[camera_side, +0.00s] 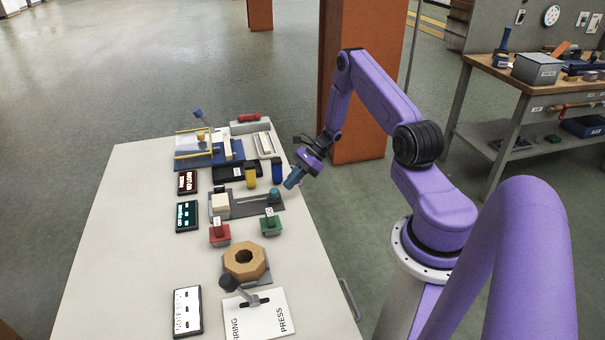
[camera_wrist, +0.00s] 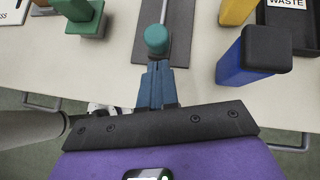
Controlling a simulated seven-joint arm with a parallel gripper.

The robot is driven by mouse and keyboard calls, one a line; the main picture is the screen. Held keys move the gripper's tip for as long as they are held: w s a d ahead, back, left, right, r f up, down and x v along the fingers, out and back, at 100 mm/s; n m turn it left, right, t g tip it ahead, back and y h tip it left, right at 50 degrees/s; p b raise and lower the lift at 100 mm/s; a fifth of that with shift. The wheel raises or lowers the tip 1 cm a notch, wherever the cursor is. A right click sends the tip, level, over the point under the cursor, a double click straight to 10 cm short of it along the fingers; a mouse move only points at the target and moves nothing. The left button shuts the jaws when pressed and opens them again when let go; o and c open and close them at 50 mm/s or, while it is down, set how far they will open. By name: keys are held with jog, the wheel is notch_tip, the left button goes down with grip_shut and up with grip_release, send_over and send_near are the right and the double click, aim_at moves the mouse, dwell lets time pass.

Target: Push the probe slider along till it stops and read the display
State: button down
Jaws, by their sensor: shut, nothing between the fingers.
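The probe slider has a round teal knob (camera_side: 273,194) at the right end of a slotted grey plate (camera_side: 245,211) on the table. The knob also shows in the wrist view (camera_wrist: 156,40), with the rod or slot running away from it. A cream block (camera_side: 221,202) sits at the plate's left end. My gripper (camera_side: 290,183) is shut and empty, just right of and above the knob in the side view. Its blue fingertips (camera_wrist: 157,66) point at the knob's near side; contact cannot be told. A dark display with teal characters (camera_side: 187,216) lies left of the plate, too small to read.
A blue block with a black top (camera_wrist: 245,65) and a yellow one (camera_side: 251,178) stand close beside the slider, near a black waste tray (camera_wrist: 290,28). Green (camera_side: 270,226) and red (camera_side: 220,234) stands are on the other side. The table's left side is clear.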

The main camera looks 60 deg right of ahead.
aim_at(269, 197)
jog(key=shift+w+a, duration=0.4)
jog(key=shift+a, duration=0.35)
jog(key=shift+w+a, duration=2.15)
jog(key=shift+a, duration=0.05)
jog(key=s+d, duration=0.1)
jog(key=d, duration=0.1)
jog(key=s+d, duration=0.1)
jog(key=d, duration=0.1)
jog(key=s+d, duration=0.1)
jog(key=d, duration=0.1)
jog(key=shift+r, duration=0.35)
jog(key=v, duration=0.9)
jog(key=shift+s, duration=0.1)
